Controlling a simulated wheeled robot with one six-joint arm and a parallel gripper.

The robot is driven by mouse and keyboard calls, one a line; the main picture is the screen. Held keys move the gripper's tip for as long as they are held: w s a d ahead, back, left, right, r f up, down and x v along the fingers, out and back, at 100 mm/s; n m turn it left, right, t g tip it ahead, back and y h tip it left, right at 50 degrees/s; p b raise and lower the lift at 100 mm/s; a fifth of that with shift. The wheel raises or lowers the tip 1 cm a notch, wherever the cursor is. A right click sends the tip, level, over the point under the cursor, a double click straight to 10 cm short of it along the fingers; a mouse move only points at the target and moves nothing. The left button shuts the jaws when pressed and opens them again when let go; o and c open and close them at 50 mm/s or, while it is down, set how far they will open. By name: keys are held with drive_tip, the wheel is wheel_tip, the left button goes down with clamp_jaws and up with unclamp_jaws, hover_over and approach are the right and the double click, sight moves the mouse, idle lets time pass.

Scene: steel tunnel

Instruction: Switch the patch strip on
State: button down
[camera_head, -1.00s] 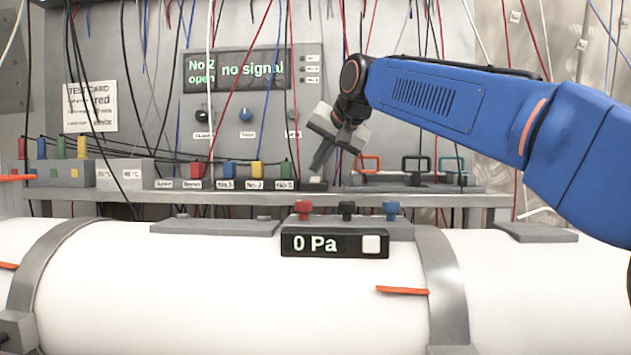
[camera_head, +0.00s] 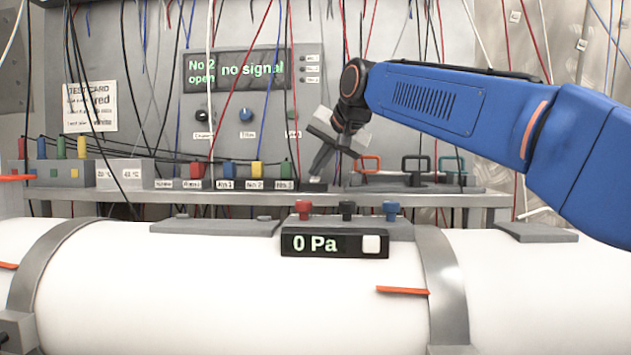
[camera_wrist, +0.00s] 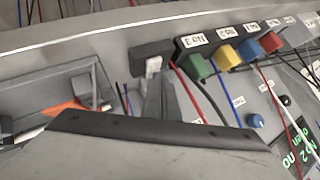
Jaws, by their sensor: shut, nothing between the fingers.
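The patch strip (camera_head: 205,184) is a dark bar on the shelf, with red, blue, yellow and green plugs and white labels. It also shows in the wrist view (camera_wrist: 192,44), with labels upside down. At its right end in the head view is a dark block with a small pale piece, seen as a white switch-like piece (camera_wrist: 153,66) in the wrist view. My gripper (camera_head: 317,173) is shut and empty, pointing down at that end. In the wrist view its fingertips (camera_wrist: 155,85) are right by the white piece; I cannot tell whether they touch. The switch's position is unclear.
A panel display (camera_head: 236,70) reads "No 2 open" and "no signal". Cables hang in front of the panel. A white pipe (camera_head: 230,290) with a "0 Pa" gauge (camera_head: 335,243) lies in front.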

sight(318, 180)
drive_tip(key=shift+f, duration=0.8)
idle(0.8)
drive_tip(key=shift+r, duration=0.15)
drive_tip(key=shift+a+r, duration=0.1)
drive_tip(key=shift+r, duration=0.35)
drive_tip(key=shift+r, duration=0.6)
drive_tip(key=shift+s+r, duration=0.15)
drive_tip(key=shift+r, duration=0.9)
drive_tip(key=shift+s+r, duration=0.15)
drive_tip(key=shift+r, duration=0.9)
